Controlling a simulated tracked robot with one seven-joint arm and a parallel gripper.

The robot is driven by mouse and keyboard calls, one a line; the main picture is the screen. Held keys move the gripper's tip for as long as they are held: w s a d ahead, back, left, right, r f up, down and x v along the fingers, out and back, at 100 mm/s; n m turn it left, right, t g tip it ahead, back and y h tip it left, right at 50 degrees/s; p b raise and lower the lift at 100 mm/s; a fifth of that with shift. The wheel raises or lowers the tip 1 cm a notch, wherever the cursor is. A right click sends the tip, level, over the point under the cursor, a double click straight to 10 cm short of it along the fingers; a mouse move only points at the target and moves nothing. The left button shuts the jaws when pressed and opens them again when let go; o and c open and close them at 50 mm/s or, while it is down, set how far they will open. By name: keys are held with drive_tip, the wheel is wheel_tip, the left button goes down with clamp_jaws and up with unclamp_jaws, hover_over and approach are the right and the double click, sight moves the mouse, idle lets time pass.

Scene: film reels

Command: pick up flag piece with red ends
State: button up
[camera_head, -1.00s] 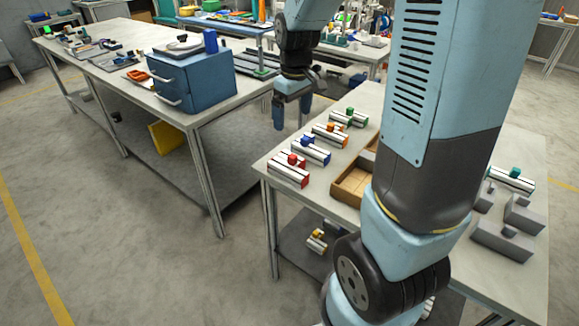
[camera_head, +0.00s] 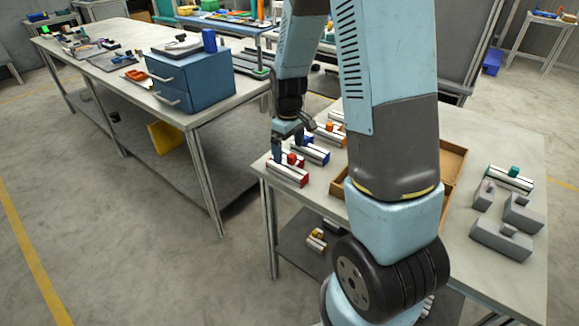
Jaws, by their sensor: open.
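The flag piece with red ends (camera_head: 287,174) is a white bar with dark stripes, red end faces and a small red knob on top. It lies at the left front edge of the near table (camera_head: 450,285). My gripper (camera_head: 287,148) is open, with its fingers pointing down just above and behind this piece. One finger appears close to the red knob; I cannot tell whether they touch. My arm hides part of the table.
A similar piece with blue ends (camera_head: 311,153) lies right behind, and one with orange ends (camera_head: 330,134) beyond it. A brown wooden tray (camera_head: 452,163) sits behind my arm. Grey blocks (camera_head: 501,240) and a teal-ended piece (camera_head: 509,178) are at right.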

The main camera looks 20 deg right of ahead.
sight(289, 159)
drive_tip(key=shift+d+f, duration=0.1)
drive_tip(key=shift+f, duration=2.6)
drive_tip(key=c, duration=0.9)
drive_tip(key=shift+c, duration=0.3)
drive_tip(key=shift+r, duration=0.15)
